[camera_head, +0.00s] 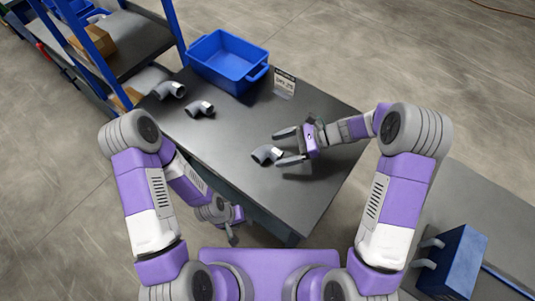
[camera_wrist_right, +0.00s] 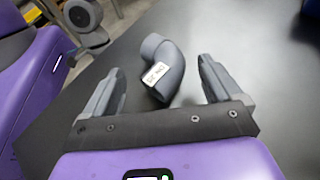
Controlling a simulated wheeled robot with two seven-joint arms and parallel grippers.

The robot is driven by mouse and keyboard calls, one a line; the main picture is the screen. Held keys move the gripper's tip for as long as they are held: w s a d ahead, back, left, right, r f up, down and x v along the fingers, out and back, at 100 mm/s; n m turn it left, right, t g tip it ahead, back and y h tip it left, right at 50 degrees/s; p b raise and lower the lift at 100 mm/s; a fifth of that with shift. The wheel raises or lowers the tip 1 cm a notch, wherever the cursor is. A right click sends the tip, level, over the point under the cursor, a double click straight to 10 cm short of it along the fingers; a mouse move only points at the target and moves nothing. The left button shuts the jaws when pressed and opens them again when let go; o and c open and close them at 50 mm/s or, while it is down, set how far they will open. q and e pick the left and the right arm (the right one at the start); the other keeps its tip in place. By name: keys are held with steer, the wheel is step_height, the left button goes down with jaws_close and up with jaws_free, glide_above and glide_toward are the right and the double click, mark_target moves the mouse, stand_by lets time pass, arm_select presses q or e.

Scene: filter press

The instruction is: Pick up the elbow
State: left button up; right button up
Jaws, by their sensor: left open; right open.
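A grey pipe elbow (camera_head: 266,154) lies on the dark table. My right gripper (camera_head: 278,148) is open at the elbow, its fingers on either side of it. In the right wrist view the same elbow (camera_wrist_right: 173,82) carries a white label and lies between the open fingers (camera_wrist_right: 161,68), with a gap on each side. Two more grey elbows, one at the table's far left (camera_head: 170,90) and one nearer (camera_head: 200,108), lie apart from it. My left gripper (camera_head: 232,238) is low, beside the table's front edge, away from the elbows; its fingers show only small.
A blue bin (camera_head: 228,62) stands at the table's back, with a small sign (camera_head: 285,84) beside it. A blue-posted shelf (camera_head: 90,38) stands at the left. A blue box (camera_head: 453,262) is on another surface at lower right. The table's middle (camera_head: 230,135) is clear.

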mark_target(273, 152)
steer(key=b+x, duration=0.1)
steer(key=x, duration=0.4)
steer(key=shift+d+f+b, duration=0.2)
steer(key=shift+f+b, duration=0.2)
steer(key=shift+a, duration=0.3)
